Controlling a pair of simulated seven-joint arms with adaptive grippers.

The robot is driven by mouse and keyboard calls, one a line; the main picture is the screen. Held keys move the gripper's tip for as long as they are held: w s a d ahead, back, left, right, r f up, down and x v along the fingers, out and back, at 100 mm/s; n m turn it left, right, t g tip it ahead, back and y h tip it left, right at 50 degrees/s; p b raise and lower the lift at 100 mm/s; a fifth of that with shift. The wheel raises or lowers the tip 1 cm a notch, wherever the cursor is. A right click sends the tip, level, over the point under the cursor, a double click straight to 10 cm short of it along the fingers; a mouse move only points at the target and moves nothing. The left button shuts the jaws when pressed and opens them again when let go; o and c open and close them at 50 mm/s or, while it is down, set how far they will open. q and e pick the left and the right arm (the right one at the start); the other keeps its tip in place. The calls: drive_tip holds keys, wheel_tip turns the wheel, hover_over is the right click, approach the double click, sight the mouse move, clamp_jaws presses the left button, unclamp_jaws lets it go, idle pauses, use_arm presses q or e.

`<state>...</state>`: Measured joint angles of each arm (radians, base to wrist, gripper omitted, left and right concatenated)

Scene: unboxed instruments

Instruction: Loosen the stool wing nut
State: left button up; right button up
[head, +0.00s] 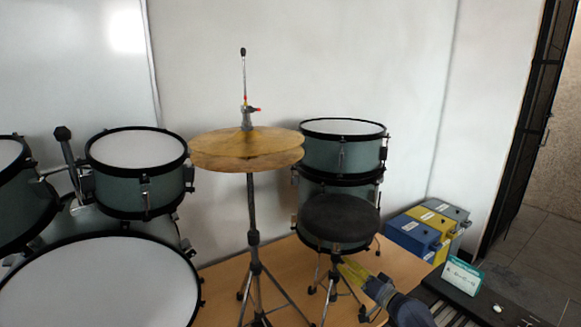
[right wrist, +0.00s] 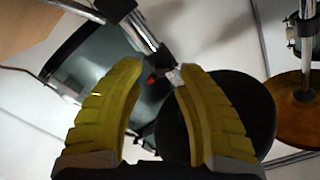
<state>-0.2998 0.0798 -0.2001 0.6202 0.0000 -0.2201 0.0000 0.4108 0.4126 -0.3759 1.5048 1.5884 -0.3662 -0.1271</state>
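The stool has a round black seat (head: 338,218) on a thin metal post with splayed legs, in front of the stacked drums. In the right wrist view its seat (right wrist: 232,115) is partly behind one finger. A small red part (right wrist: 152,78), apparently the wing nut, shows between the fingertips beside a silver piece. My right gripper (head: 352,268) has yellow fingers and is just below the seat, near the post. In the right wrist view the gripper (right wrist: 158,70) is open, with a gap between its tips. I cannot tell whether a finger touches the nut. My left gripper is not in view.
A cymbal stand (head: 252,210) with yellow cymbals is left of the stool. Stacked drums (head: 340,155) stand behind it. Blue, yellow and grey boxes (head: 412,233) and a keyboard (head: 450,300) are to the right. A bass drum (head: 100,285) fills the lower left.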

drive_tip(key=shift+s+d, duration=0.1)
drive_tip(key=shift+v, duration=2.85)
